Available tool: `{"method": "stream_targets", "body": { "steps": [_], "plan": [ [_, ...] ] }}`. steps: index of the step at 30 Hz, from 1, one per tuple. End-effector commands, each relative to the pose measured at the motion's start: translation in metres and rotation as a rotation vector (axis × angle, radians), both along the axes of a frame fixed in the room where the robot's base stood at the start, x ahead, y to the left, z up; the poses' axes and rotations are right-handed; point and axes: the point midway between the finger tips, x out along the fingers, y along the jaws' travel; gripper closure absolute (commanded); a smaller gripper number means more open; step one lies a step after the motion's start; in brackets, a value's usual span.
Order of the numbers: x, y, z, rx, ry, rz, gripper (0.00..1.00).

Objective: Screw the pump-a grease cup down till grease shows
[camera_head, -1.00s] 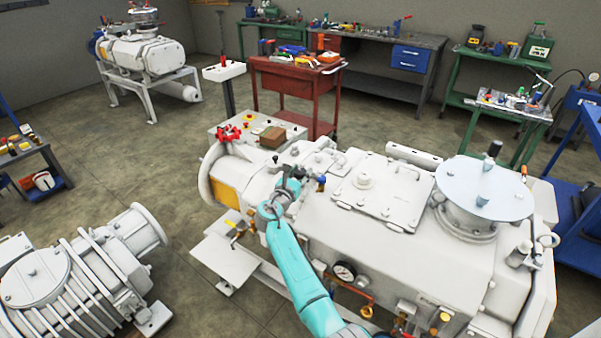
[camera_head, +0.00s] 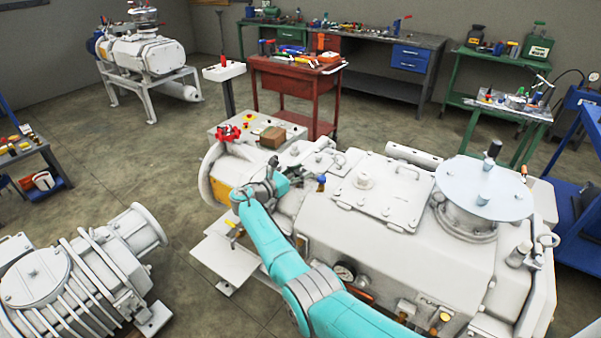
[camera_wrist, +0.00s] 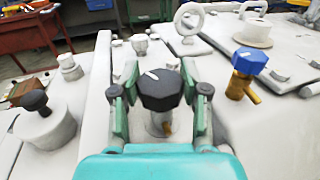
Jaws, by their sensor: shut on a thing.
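A black, many-sided cap with a white mark (camera_wrist: 160,88), which looks like the grease cup's cap, stands upright on a pale round base with brass showing behind it, in the middle of the wrist view. My gripper (camera_wrist: 161,96) has one finger on each side of this cap and is shut on it. In the head view my gripper (camera_head: 276,180) is at the left end of the large white pump (camera_head: 400,250), and the cap is hidden there by my wrist. I cannot make out any grease in either view.
A blue-capped brass valve (camera_wrist: 250,62) stands close to the right of my gripper. A black knob (camera_wrist: 35,101) and a lifting ring (camera_wrist: 188,18) are nearby. A second white machine (camera_head: 70,280) stands at lower left, with open floor behind it.

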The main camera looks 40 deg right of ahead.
Motion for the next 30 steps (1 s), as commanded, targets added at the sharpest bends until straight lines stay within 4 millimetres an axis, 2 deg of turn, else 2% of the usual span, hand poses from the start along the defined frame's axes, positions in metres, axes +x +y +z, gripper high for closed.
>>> {"method": "stream_targets", "body": {
  "steps": [17, 18, 20, 21, 30],
  "plan": [
    [-0.0003, 0.0, -0.0007, 0.001, 0.0, -0.02, 0.9],
    [-0.0003, 0.0, -0.0007, 0.001, 0.0, -0.02, 0.47],
    [-0.0003, 0.0, -0.0007, 0.001, 0.001, -0.02, 0.32],
    [-0.0002, 0.0, -0.0007, 0.001, 0.0, -0.02, 0.29],
    [-0.0001, 0.0009, -0.0004, 0.0, 0.0, -0.019, 0.29]
  ]
}}
